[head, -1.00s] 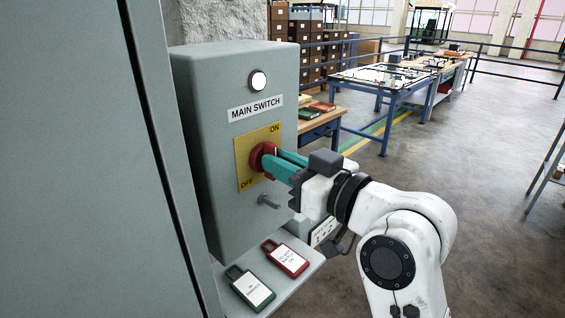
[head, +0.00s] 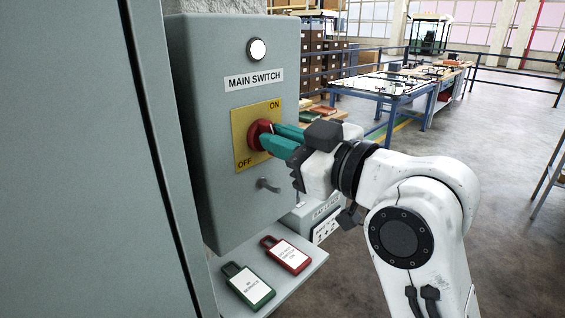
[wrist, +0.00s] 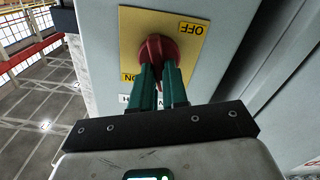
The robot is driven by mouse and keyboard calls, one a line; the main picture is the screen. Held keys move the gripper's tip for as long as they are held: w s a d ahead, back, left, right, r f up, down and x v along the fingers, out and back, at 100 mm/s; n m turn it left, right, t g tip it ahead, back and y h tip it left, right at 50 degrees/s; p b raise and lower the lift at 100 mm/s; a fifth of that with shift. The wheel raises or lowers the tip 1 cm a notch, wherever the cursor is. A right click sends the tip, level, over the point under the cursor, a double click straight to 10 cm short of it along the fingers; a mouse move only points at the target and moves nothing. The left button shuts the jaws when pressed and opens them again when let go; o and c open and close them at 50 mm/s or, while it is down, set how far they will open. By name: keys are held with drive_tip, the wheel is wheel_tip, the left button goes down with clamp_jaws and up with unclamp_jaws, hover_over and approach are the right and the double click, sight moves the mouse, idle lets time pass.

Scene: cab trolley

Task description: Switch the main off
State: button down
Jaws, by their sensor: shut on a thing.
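The main switch is a red rotary knob (head: 260,134) on a yellow plate (head: 244,152) marked ON at the upper right and OFF at the lower left. It is on the front of a grey box (head: 221,110) labelled MAIN SWITCH. My gripper (head: 276,141) reaches in from the right with its teal fingers closed on the knob. In the wrist view the knob (wrist: 158,49) sits between the fingertips, which hide part of it. The knob's exact pointing direction is hard to tell. A round white lamp (head: 257,49) is above the label.
A grey hasp or peg (head: 268,185) sticks out below the plate. A shelf under the box holds a green padlock (head: 249,287) and a red padlock (head: 286,254), both with white labels. A large grey cabinet (head: 80,160) fills the left. Open floor lies to the right.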

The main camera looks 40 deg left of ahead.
drive_tip(key=shift+s+f+n+b, duration=0.1)
drive_tip(key=shift+f+n+b, duration=0.05)
drive_tip(key=shift+n+b, duration=2.05)
drive_tip(key=shift+s+f+n+b, duration=0.1)
drive_tip(key=shift+n+b, duration=1.8)
drive_tip(key=shift+n, duration=0.55)
drive_tip(key=shift+f+n+b, duration=0.15)
drive_tip(key=shift+n+b, duration=1.9)
drive_tip(key=shift+n, duration=0.3)
drive_tip(key=c, duration=1.1)
unclamp_jaws()
drive_tip(key=shift+c, duration=0.2)
drive_tip(key=d, duration=1)
drive_tip(key=shift+s+d+b, duration=0.3)
drive_tip(key=shift+s+d, duration=0.05)
drive_tip(key=shift+s, duration=0.1)
